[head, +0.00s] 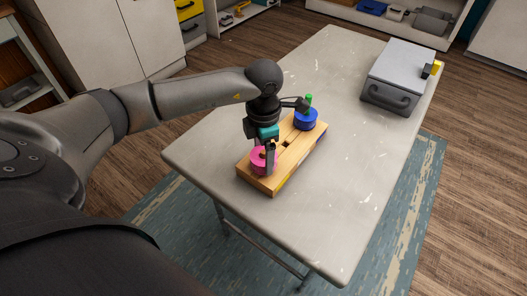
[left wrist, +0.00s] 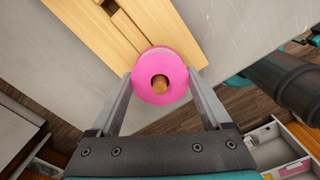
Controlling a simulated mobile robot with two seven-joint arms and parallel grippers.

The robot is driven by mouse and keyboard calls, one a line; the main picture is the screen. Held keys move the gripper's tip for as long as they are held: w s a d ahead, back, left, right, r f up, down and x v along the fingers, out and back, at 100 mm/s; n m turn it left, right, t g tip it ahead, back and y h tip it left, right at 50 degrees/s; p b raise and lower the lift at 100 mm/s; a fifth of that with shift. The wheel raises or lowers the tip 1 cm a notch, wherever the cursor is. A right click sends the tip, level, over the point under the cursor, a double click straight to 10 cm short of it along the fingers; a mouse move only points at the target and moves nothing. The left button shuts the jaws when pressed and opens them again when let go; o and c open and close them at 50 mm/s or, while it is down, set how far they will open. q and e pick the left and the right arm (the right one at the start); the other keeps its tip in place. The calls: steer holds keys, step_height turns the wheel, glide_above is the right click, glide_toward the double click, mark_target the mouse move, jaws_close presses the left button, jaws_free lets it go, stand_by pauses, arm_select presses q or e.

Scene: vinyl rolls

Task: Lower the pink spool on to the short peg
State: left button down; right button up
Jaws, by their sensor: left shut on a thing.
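The pink spool (head: 258,165) is at the near end of the wooden board (head: 290,160). In the left wrist view the pink spool (left wrist: 150,95) sits between the two fingers of my left gripper (left wrist: 161,77), which is shut on it. The brown end of a wooden peg (left wrist: 160,82) shows inside the spool's hole, so the spool is around or directly over it. I cannot tell if the spool's underside touches the board. My left gripper (head: 268,152) points down in the head view and partly covers the spool.
A blue spool (head: 305,122) with a green peg (head: 308,99) stands at the board's far end. A grey case (head: 398,75) lies at the table's far right. The grey table (head: 345,190) is clear to the right of the board.

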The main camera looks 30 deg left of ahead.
arm_select(q)
steer(key=shift+f, duration=0.2)
jaws_free()
stand_by(0.6)
